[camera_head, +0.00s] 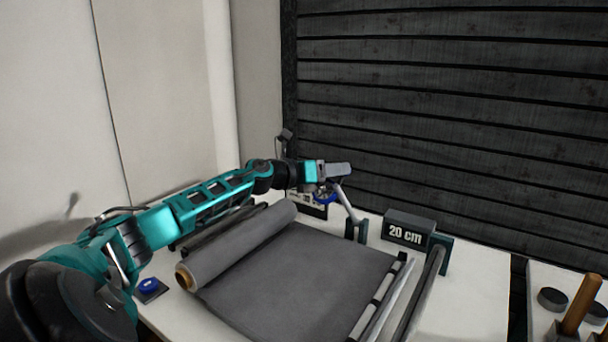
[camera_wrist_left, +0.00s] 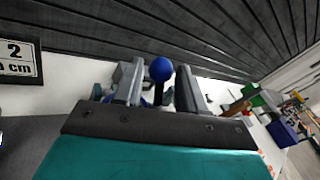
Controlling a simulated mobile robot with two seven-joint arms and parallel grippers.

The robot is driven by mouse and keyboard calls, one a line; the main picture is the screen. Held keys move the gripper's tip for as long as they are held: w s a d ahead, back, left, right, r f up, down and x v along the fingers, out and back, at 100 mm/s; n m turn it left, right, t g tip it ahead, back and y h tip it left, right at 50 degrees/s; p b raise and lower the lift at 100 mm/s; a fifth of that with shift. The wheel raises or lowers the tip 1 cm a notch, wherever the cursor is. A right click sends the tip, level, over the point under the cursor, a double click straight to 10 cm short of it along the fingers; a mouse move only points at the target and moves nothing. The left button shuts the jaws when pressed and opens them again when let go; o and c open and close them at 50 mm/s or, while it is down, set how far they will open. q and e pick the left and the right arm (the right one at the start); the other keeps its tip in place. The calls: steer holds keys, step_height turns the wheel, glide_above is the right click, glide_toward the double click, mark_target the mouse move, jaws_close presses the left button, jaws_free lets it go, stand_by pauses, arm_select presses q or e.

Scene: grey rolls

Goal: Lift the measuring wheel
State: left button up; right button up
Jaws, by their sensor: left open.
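My left gripper (camera_head: 342,170) reaches over the back of the table, its fingers pointing right in the head view. In the left wrist view its two grey fingers (camera_wrist_left: 160,88) are apart. A blue ball-shaped knob (camera_wrist_left: 160,69) on a dark stem shows between them, with no clear contact. In the head view a blue part (camera_head: 324,197) lies just below the gripper, beside a slanting grey rod (camera_head: 350,208) on a dark stand. These may be the measuring wheel, but the gripper partly hides them and I cannot tell for sure. My right gripper is not in view.
A grey roll (camera_head: 238,246) lies partly unrolled, its grey sheet (camera_head: 300,275) covering the middle of the table. A "20 cm" block (camera_head: 408,229) and long bars stand right of it. A blue button (camera_head: 149,285) is at left. A dark slatted wall (camera_head: 450,100) closes the back.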

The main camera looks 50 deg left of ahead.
arm_select(q)
steer(key=v, duration=0.9)
steer(key=shift+s, duration=0.15)
stand_by(0.4)
steer(key=shift+r+b, duration=0.1)
steer(key=shift+b, duration=0.2)
steer(key=shift+a, duration=0.1)
stand_by(0.3)
